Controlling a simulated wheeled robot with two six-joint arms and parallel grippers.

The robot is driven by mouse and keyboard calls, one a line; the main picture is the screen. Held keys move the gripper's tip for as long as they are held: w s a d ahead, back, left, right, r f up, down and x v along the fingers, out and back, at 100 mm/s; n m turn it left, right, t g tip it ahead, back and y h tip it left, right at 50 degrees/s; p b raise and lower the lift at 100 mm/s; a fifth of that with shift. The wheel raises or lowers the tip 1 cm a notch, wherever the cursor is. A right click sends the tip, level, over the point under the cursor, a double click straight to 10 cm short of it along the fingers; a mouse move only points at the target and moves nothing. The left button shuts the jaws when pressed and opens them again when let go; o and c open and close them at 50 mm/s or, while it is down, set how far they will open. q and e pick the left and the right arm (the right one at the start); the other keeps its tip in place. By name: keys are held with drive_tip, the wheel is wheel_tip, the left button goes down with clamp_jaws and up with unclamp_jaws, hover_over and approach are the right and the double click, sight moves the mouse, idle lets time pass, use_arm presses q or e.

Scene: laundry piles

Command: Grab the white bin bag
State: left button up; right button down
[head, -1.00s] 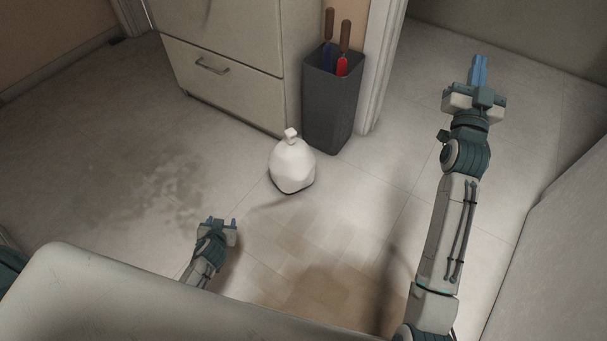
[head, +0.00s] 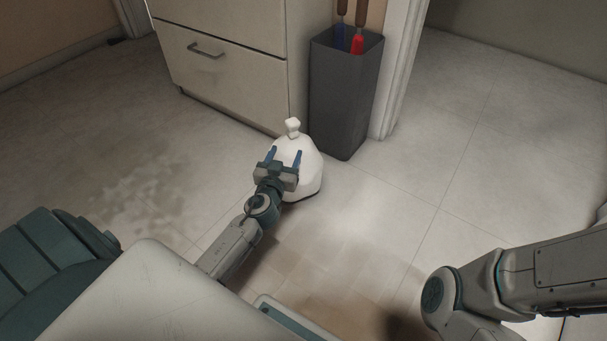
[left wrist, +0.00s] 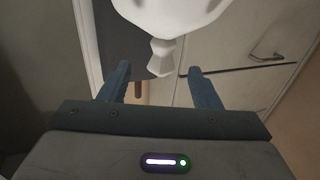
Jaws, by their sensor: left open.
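The white bin bag (head: 308,172) stands upright on the tiled floor in front of the cabinet, with a tied knot at its top. My left gripper (head: 284,155) is in front of the bag in the head view, fingers spread and empty, covering part of its near side. In the left wrist view the bag (left wrist: 170,15) hangs into the top of the picture, its knot near the space between the two finger tips (left wrist: 158,75). I cannot tell whether the fingers touch it. My right arm shows at the lower right, but its gripper is out of the picture.
The cabinet (head: 225,65) is at the back left. The floor to the right is clear.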

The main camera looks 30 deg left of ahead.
sight(292, 134)
use_arm(q)
drive_tip(key=x, duration=0.4)
drive_tip(key=shift+w+a+r, duration=0.1)
drive_tip(key=shift+w, duration=0.3)
drive_tip(key=shift+a+r+b+x, duration=0.15)
drive_tip(key=shift+b+x, duration=0.1)
drive_tip(key=shift+x, duration=1.1)
drive_tip(key=shift+a+r+b+x, duration=0.1)
drive_tip(key=shift+a+b+x, duration=0.1)
drive_tip(key=shift+x, duration=1.2)
drive_tip(key=shift+s, duration=0.1)
drive_tip(key=shift+c, duration=0.3)
drive_tip(key=shift+d, duration=0.1)
clamp_jaws()
